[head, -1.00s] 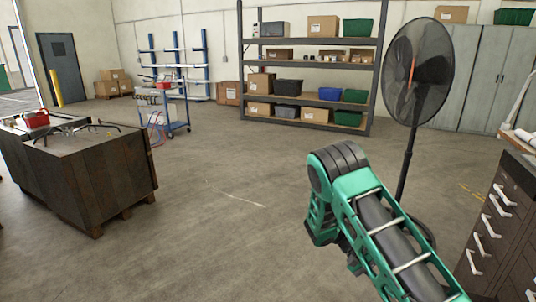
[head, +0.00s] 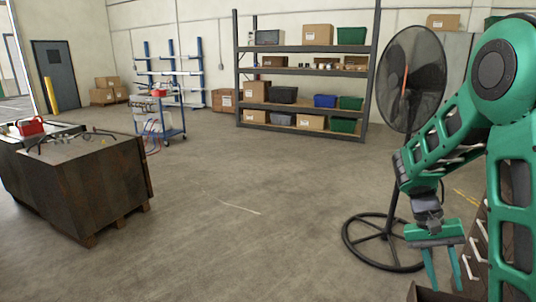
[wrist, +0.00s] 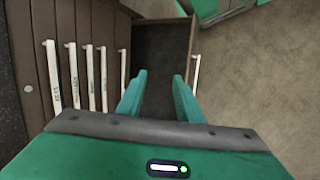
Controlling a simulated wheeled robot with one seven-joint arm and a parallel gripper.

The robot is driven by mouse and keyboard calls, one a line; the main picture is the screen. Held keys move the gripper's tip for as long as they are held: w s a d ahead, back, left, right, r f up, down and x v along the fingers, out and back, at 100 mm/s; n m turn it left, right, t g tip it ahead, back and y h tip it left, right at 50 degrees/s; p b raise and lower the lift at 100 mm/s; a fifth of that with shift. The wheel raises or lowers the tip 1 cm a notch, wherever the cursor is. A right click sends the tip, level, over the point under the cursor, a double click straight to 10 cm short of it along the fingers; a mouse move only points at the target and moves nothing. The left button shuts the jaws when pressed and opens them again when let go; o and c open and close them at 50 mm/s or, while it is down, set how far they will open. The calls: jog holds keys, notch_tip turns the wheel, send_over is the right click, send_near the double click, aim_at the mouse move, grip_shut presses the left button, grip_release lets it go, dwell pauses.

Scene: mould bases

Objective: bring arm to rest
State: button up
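My green arm is folded at the right of the head view. My gripper (head: 443,268) hangs from it with its fingers pointing down, in front of the drawer cabinet. In the wrist view the two green fingers of my gripper (wrist: 160,95) stand apart with nothing between them. Beyond and below them is an open drawer (wrist: 163,40) with a dark, seemingly empty inside. The gripper appears to be above this drawer; I cannot tell the exact height.
The brown drawer cabinet (wrist: 85,25) has several white handles beside the gripper. A black pedestal fan (head: 393,232) stands close behind my arm. Shelving (head: 237,70) lines the back. The middle floor is clear.

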jog(key=s+a+r+t+y, duration=0.1)
jog(key=s+r, duration=0.3)
jog(key=s, duration=0.5)
jog(key=s+a+r+t+y, duration=0.2)
jog(key=s+a+r+t, duration=0.1)
jog(key=s, duration=0.7)
jog(key=shift+a+r+t+y, duration=0.15)
jog(key=shift+r+t+y, duration=0.15)
jog(key=shift+r, duration=0.2)
jog(key=shift+w+f, duration=0.25)
jog(key=shift+w, duration=0.4)
